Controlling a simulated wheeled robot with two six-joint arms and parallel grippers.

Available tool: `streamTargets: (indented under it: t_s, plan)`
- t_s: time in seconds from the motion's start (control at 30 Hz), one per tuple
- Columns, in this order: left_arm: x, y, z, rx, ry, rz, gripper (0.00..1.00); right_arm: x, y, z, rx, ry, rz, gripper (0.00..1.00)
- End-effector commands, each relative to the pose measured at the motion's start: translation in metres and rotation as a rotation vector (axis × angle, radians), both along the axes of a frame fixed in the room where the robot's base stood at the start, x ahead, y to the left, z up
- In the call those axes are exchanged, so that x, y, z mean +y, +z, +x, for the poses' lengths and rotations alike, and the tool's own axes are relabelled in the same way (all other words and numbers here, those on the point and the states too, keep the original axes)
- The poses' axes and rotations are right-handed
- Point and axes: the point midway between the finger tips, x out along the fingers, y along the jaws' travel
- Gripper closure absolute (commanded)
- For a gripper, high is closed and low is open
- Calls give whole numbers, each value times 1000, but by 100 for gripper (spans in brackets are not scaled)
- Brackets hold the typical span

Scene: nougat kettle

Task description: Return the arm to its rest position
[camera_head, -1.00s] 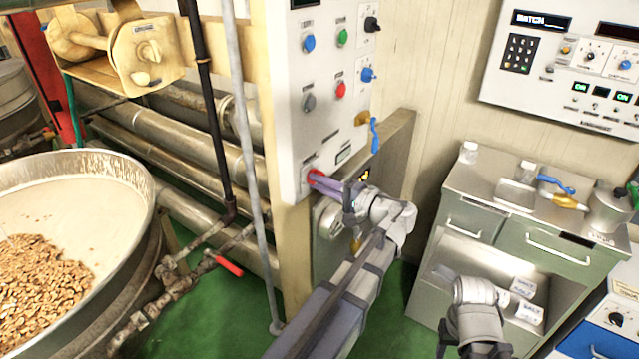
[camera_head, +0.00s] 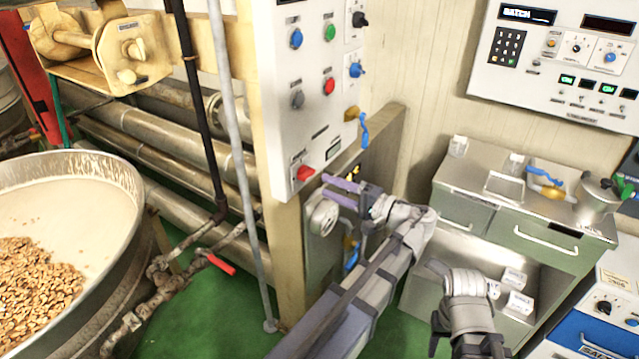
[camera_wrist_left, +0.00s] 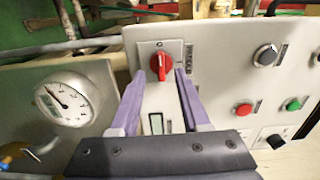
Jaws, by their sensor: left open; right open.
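My left gripper (camera_head: 341,190) is open in front of the lower part of the white control panel (camera_head: 284,100). Its two purple fingers also show in the left wrist view (camera_wrist_left: 158,100), spread apart and empty. A red rotary switch (camera_head: 304,173) on the panel is clear of the fingers in the head view. In the wrist view the red switch (camera_wrist_left: 158,66) lies beyond and between the fingertips, with its handle roughly upright. My right gripper (camera_head: 437,300) is at the lower right, in front of the steel cabinet, and its fingers are mostly hard to make out.
A round gauge (camera_head: 322,218) and blue-handled valve (camera_head: 364,130) are close to my left arm. A kettle of nuts (camera_head: 130,185) stands at the left. A steel cabinet (camera_head: 460,170) is at the right. Green floor (camera_head: 215,300) is open between kettle and arm.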

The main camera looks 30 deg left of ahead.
Motion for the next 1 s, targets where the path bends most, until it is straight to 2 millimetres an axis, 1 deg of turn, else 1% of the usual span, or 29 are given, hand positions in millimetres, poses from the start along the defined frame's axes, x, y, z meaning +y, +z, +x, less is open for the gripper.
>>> streamTargets:
  t_s: [0.03,0.17,0.63,0.73,0.77,0.87,0.97,1.0]
  plan:
    - [-5,0,0,0,-2,0,54,0,0,0,0,0,0,50]
    - [-11,0,-1,0,0,0,54,0,0,0,0,0,0,50]
    - [-12,0,-1,0,0,-1,54,0,0,0,0,0,0,50]
    - [-13,-3,-4,6,-4,-31,54,0,3,0,0,0,0,50]
    - [-14,-6,-6,11,-8,-52,54,0,6,0,0,0,0,50]
    - [-21,-25,-16,42,-28,-186,54,0,17,0,0,0,0,50]
    - [-40,-54,-32,89,-56,-388,54,0,31,0,0,0,0,50]
    - [-50,-66,-39,109,-68,-476,54,0,37,0,0,0,0,50]
